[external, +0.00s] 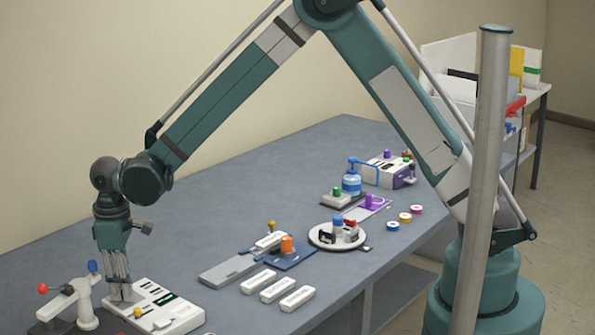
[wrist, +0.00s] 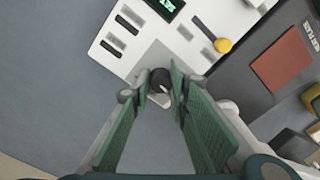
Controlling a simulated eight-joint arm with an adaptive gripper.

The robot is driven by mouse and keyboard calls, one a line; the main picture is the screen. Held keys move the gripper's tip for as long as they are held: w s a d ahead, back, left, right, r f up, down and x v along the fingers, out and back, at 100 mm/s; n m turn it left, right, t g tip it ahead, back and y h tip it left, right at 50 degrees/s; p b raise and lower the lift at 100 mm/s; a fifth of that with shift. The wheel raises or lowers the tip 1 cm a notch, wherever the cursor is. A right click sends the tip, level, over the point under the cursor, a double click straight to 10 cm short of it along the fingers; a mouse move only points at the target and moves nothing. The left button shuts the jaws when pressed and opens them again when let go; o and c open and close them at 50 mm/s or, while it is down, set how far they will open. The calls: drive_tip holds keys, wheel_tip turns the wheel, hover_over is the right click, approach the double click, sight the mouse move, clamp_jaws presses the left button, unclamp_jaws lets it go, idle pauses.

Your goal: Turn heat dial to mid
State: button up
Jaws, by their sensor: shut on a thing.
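The white laminator panel (external: 165,310) stands near the table's front left edge in the external view. In the wrist view the panel (wrist: 178,65) shows a lit green display (wrist: 165,6), slots and a lever with a yellow knob (wrist: 222,45). A dark round dial (wrist: 160,79) with a pale pointer mark sits on a grey patch at the panel's near corner. My gripper (wrist: 159,88) points down over this corner, its two fingers shut on the dial from both sides. In the external view my gripper (external: 121,294) hides the dial. The dial's scale markings cannot be read.
A stand with red and blue knobs (external: 70,293) is close on the left of my gripper. Several white bars (external: 278,286), an orange-knobbed blue fixture (external: 288,252) and a round white turntable (external: 322,240) lie to the right. The table's back left is clear.

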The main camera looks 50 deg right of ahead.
drive_tip(key=m+b, duration=0.1)
drive_tip(key=m, duration=0.2)
drive_tip(key=shift+f+m, duration=0.1)
drive_tip(key=shift+m, duration=0.3)
drive_tip(key=m+b, duration=0.1)
drive_tip(key=m, duration=0.2)
drive_tip(key=shift+m, duration=0.3)
drive_tip(key=m+b, duration=0.2)
drive_tip(key=m, duration=0.4)
drive_tip(key=shift+m, duration=0.4)
drive_tip(key=o, duration=0.9)
drive_tip(key=shift+r, duration=0.2)
drive_tip(key=shift+r, duration=5.95)
